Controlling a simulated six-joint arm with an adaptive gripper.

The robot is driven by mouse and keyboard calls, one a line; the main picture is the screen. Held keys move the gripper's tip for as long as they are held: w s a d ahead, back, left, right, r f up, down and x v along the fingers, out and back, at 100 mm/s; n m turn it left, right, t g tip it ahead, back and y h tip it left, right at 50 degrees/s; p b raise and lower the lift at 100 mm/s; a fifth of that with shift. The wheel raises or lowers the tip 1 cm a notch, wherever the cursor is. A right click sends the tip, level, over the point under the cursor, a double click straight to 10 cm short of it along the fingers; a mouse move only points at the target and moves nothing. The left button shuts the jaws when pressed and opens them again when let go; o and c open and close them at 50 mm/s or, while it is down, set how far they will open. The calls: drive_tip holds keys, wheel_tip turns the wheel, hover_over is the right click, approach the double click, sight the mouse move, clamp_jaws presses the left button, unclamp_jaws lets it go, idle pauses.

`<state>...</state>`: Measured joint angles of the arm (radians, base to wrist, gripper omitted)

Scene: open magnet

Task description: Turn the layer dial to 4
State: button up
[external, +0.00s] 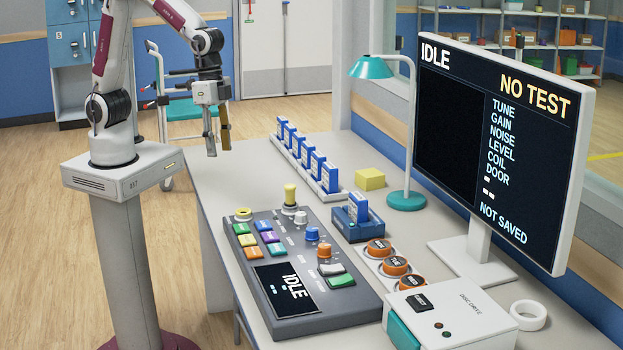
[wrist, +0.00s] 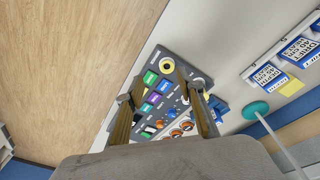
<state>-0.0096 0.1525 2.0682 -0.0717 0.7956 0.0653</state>
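Blue cartridges (external: 305,154) stand in a rack behind. Round orange-rimmed items (external: 395,265), a white disc drive box (external: 450,315), a teal lamp (external: 405,200) and a large monitor (external: 500,130) stand to the right. Space above the console is free.

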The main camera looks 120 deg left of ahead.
sight(312, 230)
drive_tip(key=shift+m+t, duration=0.3)
drive_tip(key=shift+t, duration=0.1)
drive_tip(key=w+f, duration=0.3)
drive_tip(key=w, duration=0.2)
drive_tip(key=w+f, duration=0.4)
drive_tip(key=w, duration=0.2)
drive_tip(key=w+f, duration=0.4)
drive_tip(key=w, duration=0.2)
drive_tip(key=shift+d+f, duration=0.25)
drive_tip(key=shift+d, duration=0.1)
drive_tip(key=w, duration=0.3)
drive_tip(key=shift+w+t, duration=0.35)
drive_tip(key=shift+t, duration=0.05)
drive_tip(key=shift+m+t+h, duration=0.3)
drive_tip(key=shift+m+t, duration=0.2)
drive_tip(key=shift+t, duration=0.2)
drive_tip(key=w+r, duration=0.1)
drive_tip(key=w, duration=0.1)
drive_tip(key=w+r, duration=0.1)
drive_tip(key=w, duration=0.1)
drive_tip(key=shift+r, duration=0.2)
drive_tip(key=shift+f, duration=0.2)
drive_tip(key=shift+x, duration=3.7)
